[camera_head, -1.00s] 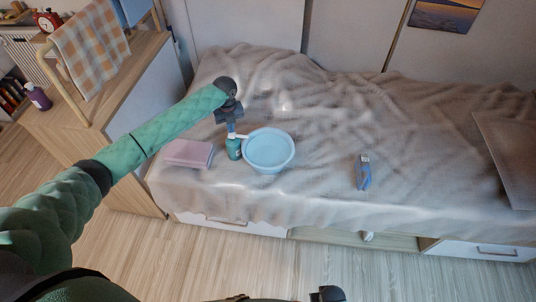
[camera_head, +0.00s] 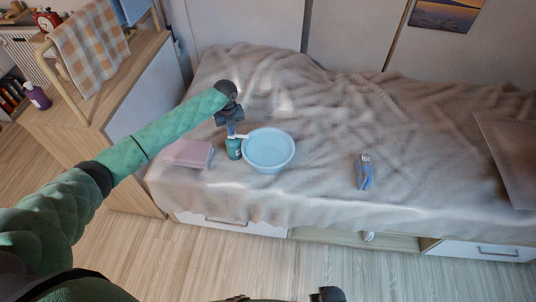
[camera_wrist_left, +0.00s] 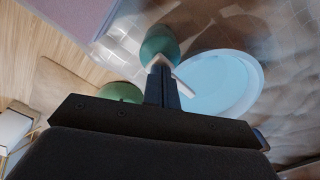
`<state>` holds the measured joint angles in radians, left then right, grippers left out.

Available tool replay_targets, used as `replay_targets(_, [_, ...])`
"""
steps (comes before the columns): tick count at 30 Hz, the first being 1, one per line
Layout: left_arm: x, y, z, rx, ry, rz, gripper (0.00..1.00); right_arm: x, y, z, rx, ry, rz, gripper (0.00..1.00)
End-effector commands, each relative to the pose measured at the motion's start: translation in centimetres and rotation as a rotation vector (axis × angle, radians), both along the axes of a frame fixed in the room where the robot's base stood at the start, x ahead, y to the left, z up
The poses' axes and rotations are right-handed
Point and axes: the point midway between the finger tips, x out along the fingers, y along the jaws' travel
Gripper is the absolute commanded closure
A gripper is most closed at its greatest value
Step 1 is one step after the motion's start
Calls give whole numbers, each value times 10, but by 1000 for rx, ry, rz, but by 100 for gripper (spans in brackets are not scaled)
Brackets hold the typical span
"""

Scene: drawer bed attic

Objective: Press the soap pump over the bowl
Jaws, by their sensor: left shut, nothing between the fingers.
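The green soap bottle (camera_head: 234,150) with a white pump head stands upright on the bed, just left of the light blue bowl (camera_head: 269,170). The pump's spout points right, over the bowl's rim. My left gripper (camera_head: 231,131) is shut with nothing between its fingers, its tips down at the top of the pump. In the left wrist view the closed fingers (camera_wrist_left: 161,80) overlap the white pump head (camera_wrist_left: 151,57), with the green bottle (camera_wrist_left: 159,42) beyond and the bowl (camera_wrist_left: 240,85) to the right. Contact is hard to make out. The right gripper is not clearly visible.
A pink book-like block (camera_head: 188,153) lies left of the bottle. A blue object (camera_head: 364,172) lies on the bed to the right. The grey blanket (camera_head: 320,120) is rumpled, with free room between bowl and blue object. A wooden cabinet (camera_head: 110,110) stands at left.

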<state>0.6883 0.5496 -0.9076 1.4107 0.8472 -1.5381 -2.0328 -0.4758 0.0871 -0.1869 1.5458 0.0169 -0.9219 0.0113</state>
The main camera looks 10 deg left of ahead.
Motion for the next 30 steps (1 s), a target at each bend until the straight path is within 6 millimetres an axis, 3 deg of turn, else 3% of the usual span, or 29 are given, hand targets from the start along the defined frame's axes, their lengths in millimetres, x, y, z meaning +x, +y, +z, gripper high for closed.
replay_targets(17, [0,0,-9,0,0,0,100,0,0,-3,0,0,0,64])
replay_targets(30, [0,0,10,0,0,0,100,0,0,12,0,0,0,64])
